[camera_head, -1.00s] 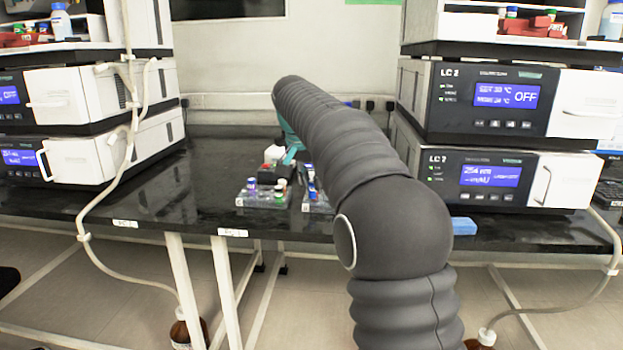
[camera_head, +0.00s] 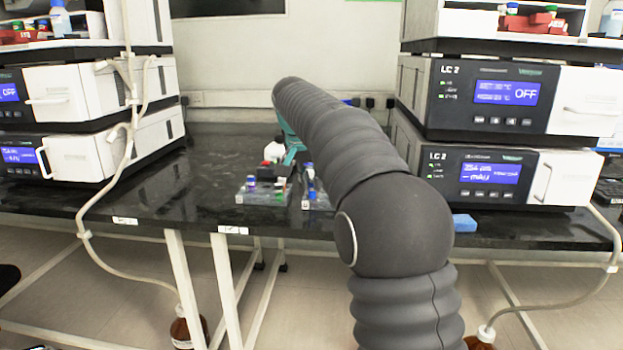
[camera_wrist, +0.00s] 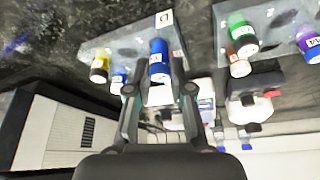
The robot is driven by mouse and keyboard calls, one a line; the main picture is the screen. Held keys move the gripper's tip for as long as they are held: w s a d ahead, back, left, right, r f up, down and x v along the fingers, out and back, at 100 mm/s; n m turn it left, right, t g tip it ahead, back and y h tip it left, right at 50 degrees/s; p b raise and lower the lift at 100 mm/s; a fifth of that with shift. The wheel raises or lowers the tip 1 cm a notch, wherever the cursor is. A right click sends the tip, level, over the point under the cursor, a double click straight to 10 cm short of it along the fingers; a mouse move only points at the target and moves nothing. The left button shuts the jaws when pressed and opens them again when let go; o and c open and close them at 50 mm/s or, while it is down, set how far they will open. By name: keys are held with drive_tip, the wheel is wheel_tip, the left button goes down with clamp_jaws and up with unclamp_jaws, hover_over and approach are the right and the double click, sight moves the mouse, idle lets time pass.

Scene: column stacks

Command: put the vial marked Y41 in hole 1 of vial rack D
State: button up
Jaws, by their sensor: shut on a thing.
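My gripper (camera_wrist: 160,88) is shut on a blue-capped vial (camera_wrist: 158,62) in the wrist view, with one finger on each side of it. The vial is at vial rack D (camera_wrist: 163,20), a clear block with a "D" label. I cannot tell whether its bottom is in a hole or above it, and I cannot read its mark. A yellow-capped vial (camera_wrist: 100,65) and another blue-capped vial (camera_wrist: 120,78) are in the same rack. In the head view rack D (camera_head: 318,204) is partly hidden by my arm, and the fingertips are not clear.
A second rack (camera_head: 250,199) stands close to the left of rack D in the head view. It holds a purple-capped vial (camera_head: 251,183) and a green-capped vial (camera_head: 280,194).

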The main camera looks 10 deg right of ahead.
drive_tip(key=shift+f+b, duration=0.3)
drive_tip(key=shift+f, duration=0.35)
idle(0.4)
drive_tip(key=o, duration=1.2)
drive_tip(key=shift+r+p, duration=1.2)
drive_tip(key=shift+p, duration=0.05)
drive_tip(key=shift+r, duration=1.85)
